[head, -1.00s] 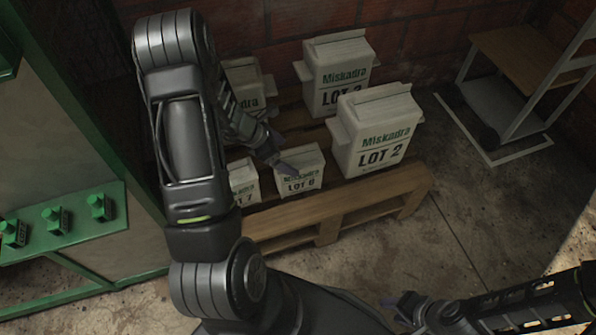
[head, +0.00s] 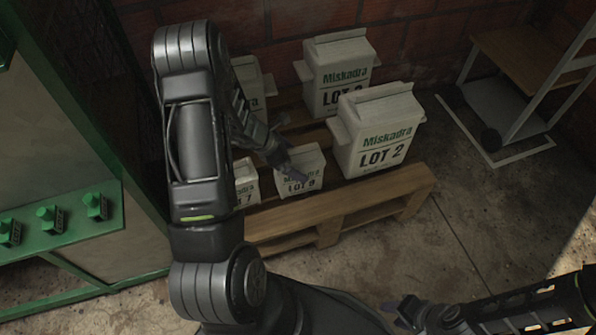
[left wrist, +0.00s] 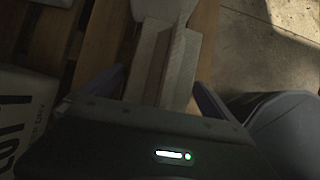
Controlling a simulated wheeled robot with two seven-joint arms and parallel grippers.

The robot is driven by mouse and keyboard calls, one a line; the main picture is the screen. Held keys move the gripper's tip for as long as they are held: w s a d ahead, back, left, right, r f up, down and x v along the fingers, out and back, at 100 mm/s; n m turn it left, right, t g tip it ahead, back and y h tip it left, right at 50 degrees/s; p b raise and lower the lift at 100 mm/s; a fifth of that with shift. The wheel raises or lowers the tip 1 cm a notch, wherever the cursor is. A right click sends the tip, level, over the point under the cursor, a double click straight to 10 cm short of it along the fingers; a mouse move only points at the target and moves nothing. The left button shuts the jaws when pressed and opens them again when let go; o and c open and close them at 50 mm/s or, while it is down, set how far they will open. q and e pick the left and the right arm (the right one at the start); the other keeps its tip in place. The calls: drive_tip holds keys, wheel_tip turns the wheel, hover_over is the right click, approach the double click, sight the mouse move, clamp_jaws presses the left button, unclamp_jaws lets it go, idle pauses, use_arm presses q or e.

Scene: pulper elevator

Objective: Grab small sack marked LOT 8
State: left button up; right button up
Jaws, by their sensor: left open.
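The small white sack (head: 300,184) stands on the wooden pallet (head: 345,215) in the head view. Its label looks like LOT 8, but the digit is blurred and partly covered. My left gripper (head: 288,160) is over this sack, with a fingertip in front of its upper face. In the left wrist view, the sack's folded top (left wrist: 166,55) lies between the two spread fingers of the left gripper (left wrist: 155,92). The gripper is open, and contact with the sack cannot be told. My right gripper (head: 402,312) is low in the head view, away from the sacks; its jaw state is unclear.
A small LOT 7 sack (head: 246,184) stands left of it, partly behind my arm. The large LOT 2 sack (head: 376,135) is close on the right. Other large sacks (head: 338,75) stand behind. A green machine (head: 75,225) is at left, a cart (head: 515,85) at right.

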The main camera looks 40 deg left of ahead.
idle(0.3)
use_arm(q)
drive_tip(key=c, duration=2.1)
drive_tip(key=shift+w+r, duration=0.1)
drive_tip(key=shift+r, duration=0.05)
wheel_tip(320, 180, up, 10)
drive_tip(key=p, duration=0.4)
